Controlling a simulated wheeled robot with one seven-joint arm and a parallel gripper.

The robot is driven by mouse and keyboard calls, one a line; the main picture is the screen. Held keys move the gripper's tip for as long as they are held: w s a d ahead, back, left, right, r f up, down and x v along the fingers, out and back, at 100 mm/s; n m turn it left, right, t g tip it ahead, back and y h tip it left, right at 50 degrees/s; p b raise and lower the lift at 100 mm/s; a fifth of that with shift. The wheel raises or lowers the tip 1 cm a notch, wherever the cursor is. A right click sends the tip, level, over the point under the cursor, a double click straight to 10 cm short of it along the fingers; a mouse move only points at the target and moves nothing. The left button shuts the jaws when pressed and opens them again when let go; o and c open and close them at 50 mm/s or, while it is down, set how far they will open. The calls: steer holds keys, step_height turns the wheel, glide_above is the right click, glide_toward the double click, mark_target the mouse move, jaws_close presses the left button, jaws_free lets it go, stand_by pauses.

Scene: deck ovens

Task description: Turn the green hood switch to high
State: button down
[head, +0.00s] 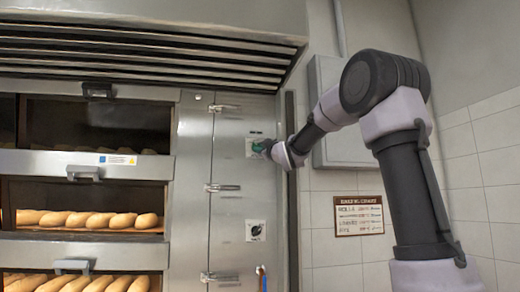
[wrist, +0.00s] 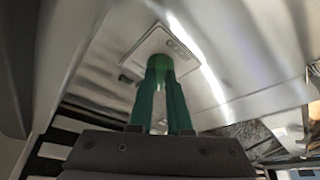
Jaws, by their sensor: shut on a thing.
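The green hood switch (head: 258,146) sits on a small pale plate on the steel panel to the right of the ovens. In the head view my gripper (head: 266,148) is at the switch and covers part of it. In the wrist view the green switch (wrist: 160,63) shows at the tips of my gripper's two green-looking fingers (wrist: 161,78), against the pale plate (wrist: 172,46). The gripper is shut on the switch. The switch's pointer and the setting it stands at cannot be made out.
A black knob (head: 255,230) on a white plate is lower on the same panel. Latches (head: 222,187) stick out at the panel's left edge. The slatted hood (head: 150,50) hangs above. A grey wall box (head: 340,145) is behind my arm. Bread loaves (head: 90,220) fill the oven decks.

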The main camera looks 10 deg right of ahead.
steer(key=shift+a+m+h, duration=0.25)
steer(key=shift+m+h, duration=1.6)
steer(key=shift+m, duration=2.05)
steer(key=shift+a+m+h, duration=0.2)
steer(key=shift+m+h, duration=1.6)
steer(key=shift+m, duration=2.1)
steer(key=shift+a+m+h, duration=0.25)
steer(key=shift+m+h, duration=1.6)
steer(key=shift+m, duration=2.05)
steer(key=shift+m+g, duration=0.3)
steer(key=shift+g, duration=0.1)
steer(key=c, duration=0.9)
jaws_free()
steer(key=shift+o, duration=0.2)
steer(key=v, duration=1)
steer(key=shift+s+f, duration=0.25)
steer(key=shift+s, duration=0.1)
steer(key=shift+a, duration=0.1)
